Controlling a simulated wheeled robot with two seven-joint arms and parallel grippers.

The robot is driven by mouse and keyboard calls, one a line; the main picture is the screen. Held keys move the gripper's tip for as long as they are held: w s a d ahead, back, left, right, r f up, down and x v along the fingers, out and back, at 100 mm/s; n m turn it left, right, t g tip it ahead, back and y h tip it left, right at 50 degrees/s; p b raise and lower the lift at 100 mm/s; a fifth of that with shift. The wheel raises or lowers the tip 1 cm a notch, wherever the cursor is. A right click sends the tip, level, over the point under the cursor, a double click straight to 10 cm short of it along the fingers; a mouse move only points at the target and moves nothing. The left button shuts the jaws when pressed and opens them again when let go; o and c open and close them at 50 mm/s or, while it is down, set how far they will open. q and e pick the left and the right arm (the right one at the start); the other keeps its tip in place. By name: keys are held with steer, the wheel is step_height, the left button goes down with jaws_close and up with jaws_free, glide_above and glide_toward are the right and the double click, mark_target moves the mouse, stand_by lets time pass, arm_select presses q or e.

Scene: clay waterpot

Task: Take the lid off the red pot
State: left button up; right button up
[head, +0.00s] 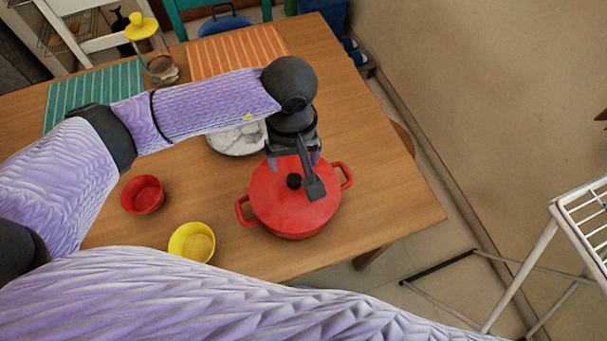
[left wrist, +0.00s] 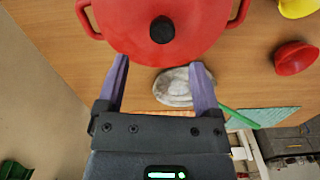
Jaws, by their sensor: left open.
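The red pot (head: 291,222) stands on the wooden table near its front right, with a handle at each side. Its red lid (head: 268,198) is on it, with a black knob (head: 294,181) in the middle. My left gripper (head: 294,163) is over the pot's far side. In the left wrist view, the lid (left wrist: 130,35) and knob (left wrist: 162,30) lie beyond the fingertips of my left gripper (left wrist: 160,65), which is open with nothing between its fingers. The knob is apart from both fingers. My right gripper does not show.
A grey-white dish (head: 238,140) lies behind the pot. A red bowl (head: 142,194) and a yellow bowl (head: 192,242) stand to its left. A glass jar with yellow top (head: 150,45) and striped placemats (head: 238,52) are at the back. A white rack (head: 585,215) is at the right.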

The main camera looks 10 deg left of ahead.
mark_target(294, 179)
arm_select(q)
steer(key=f, duration=0.4)
steer(key=f+b, duration=0.1)
steer(key=f, duration=0.2)
steer(key=shift+s, duration=0.3)
jaws_close()
